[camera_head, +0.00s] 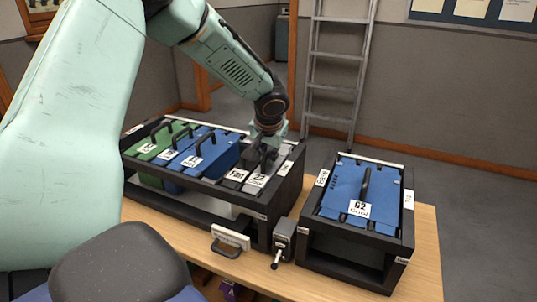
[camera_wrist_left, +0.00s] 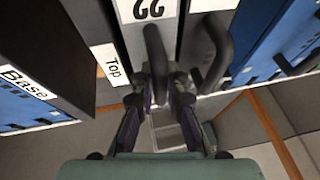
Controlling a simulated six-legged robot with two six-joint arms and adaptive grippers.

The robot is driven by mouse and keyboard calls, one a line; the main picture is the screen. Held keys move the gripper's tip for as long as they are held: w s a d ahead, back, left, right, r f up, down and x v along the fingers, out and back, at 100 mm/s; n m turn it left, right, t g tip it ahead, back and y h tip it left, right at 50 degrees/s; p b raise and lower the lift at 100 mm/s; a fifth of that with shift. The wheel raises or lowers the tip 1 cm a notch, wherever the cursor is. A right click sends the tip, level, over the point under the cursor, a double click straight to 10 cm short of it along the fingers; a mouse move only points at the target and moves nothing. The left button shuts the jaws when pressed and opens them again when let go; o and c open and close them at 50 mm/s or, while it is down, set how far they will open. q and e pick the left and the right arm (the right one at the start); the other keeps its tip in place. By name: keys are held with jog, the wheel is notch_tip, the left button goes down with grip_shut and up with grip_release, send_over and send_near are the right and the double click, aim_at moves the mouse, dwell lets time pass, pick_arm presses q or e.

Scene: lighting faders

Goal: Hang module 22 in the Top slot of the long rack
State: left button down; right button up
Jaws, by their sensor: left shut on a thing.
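Grey module 22 (camera_head: 257,181) is at the right end of the long rack (camera_head: 262,207), beside the Top label (camera_head: 285,168). In the left wrist view its number plate (camera_wrist_left: 148,9) and dark handle (camera_wrist_left: 156,50) show, with the Top label (camera_wrist_left: 112,65) next to it. My left gripper (camera_head: 264,157) is shut on that handle; its fingers (camera_wrist_left: 160,78) hide part of it. I cannot tell whether the module sits fully down. My right gripper is not in view.
Left of module 22 are a dark module (camera_head: 236,176), blue modules (camera_head: 208,152) and a green one (camera_head: 158,142). A short rack (camera_head: 312,228) with a blue module (camera_head: 347,190) stands to the right. A small lever box (camera_head: 285,238) sits between the racks on the wooden table (camera_head: 427,255).

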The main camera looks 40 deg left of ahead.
pick_arm(q)
jog(key=c, duration=1.3)
grip_release()
jog(key=shift+r, duration=0.1)
jog(key=shift+f, duration=0.2)
jog(key=w+a+r+p+v, duration=0.1)
jog(key=p+v, duration=0.4)
jog(key=v, duration=1.3)
jog(key=shift+w+a+r, duration=0.35)
jog(key=shift+w+r, duration=0.05)
jog(key=shift+r, duration=0.05)
